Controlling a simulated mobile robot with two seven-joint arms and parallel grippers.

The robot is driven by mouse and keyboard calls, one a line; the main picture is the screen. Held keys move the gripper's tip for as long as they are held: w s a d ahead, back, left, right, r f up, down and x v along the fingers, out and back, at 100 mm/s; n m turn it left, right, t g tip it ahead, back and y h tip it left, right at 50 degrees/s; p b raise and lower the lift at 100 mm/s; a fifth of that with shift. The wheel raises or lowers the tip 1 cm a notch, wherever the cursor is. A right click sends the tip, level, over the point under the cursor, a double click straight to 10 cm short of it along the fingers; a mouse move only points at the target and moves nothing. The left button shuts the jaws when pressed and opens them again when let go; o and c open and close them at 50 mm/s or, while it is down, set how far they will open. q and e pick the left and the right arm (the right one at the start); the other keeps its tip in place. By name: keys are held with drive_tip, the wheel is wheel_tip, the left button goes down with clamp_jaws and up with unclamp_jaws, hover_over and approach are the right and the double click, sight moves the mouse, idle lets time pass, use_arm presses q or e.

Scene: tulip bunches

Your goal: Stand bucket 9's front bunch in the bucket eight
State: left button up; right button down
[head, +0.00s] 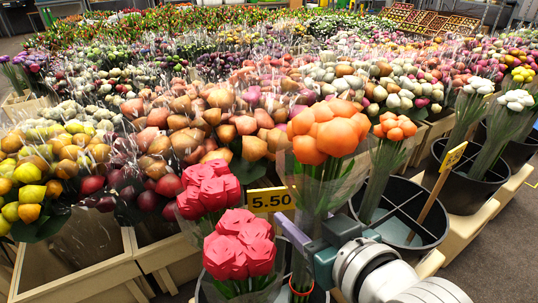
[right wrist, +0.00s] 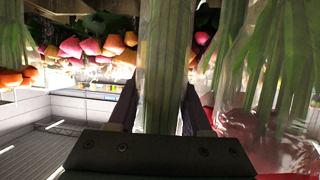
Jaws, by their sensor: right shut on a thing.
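My right gripper (head: 312,236) is shut on the wrapped stems of an orange tulip bunch (head: 331,131), which stands upright in the head view. The stems (right wrist: 165,60) run between the two fingers (right wrist: 160,105) in the right wrist view. I cannot read any bucket numbers. My left gripper is not in view.
Two pink-red bunches (head: 240,244) stand close left of my gripper, by a yellow 5.50 sign (head: 270,199). A stick with a yellow sign (head: 453,157) rises from the divided bucket. More black buckets (head: 470,190) stand at right. Crated flowers fill the back and left.

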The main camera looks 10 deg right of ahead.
sight(294, 269)
drive_tip(key=shift+f+b, duration=5.6)
drive_tip(key=shift+f, duration=1.15)
drive_tip(key=shift+f+b, duration=0.4)
drive_tip(key=shift+b, duration=0.05)
drive_tip(key=shift+f, duration=0.1)
unclamp_jaws()
